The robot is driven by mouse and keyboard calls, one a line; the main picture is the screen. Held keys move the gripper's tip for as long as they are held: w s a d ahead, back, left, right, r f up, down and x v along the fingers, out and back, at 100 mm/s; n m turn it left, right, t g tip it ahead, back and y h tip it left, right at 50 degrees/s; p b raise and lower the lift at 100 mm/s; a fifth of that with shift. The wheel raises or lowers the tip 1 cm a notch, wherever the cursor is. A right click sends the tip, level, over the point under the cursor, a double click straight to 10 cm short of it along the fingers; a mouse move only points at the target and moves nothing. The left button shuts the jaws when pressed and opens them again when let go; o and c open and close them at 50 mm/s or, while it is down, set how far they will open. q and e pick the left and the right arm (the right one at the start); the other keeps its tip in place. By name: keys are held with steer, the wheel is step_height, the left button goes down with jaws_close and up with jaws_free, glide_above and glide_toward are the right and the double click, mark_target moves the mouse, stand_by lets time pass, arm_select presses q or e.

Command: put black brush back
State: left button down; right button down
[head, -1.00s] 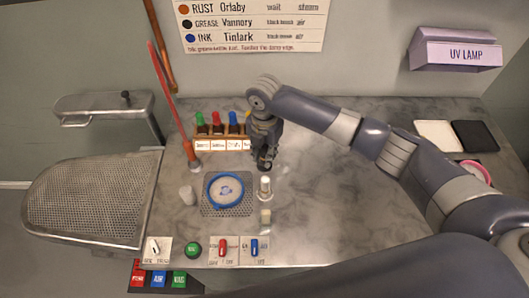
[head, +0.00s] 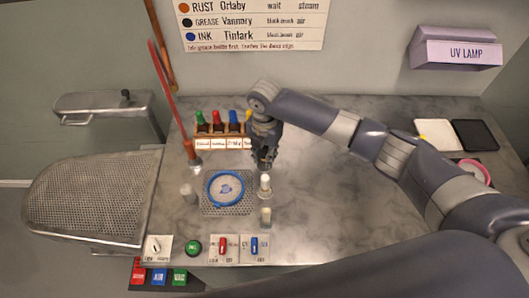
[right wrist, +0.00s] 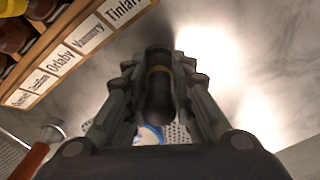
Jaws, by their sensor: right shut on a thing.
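My right gripper (head: 265,163) is above the marble counter, just right of the bottle rack and behind a white-topped cylinder (head: 265,184). In the right wrist view, the gripper (right wrist: 158,95) is shut on a dark cylinder with a tan band, which I take to be the black brush (right wrist: 158,90). The brush is hard to make out in the head view, against the dark fingers. A blue-rimmed round dish (head: 225,188) sits on a perforated plate to the front left of the gripper. My left gripper is not in view.
The labelled rack (head: 222,144) of colour-capped bottles stands close on the gripper's left. A red-handled tool (head: 172,100) leans further left. A small cup (head: 188,191) and switches (head: 254,246) are nearer the front. White (head: 438,135) and black (head: 474,135) pads lie at right. The middle right counter is clear.

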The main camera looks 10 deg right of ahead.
steer(key=shift+f, duration=0.25)
stand_by(0.5)
steer(key=c, duration=1.3)
jaws_free()
steer(key=o, duration=0.3)
steer(key=shift+r, duration=0.1)
steer(key=shift+r+p, duration=3.7)
steer(key=shift+p, duration=0.15)
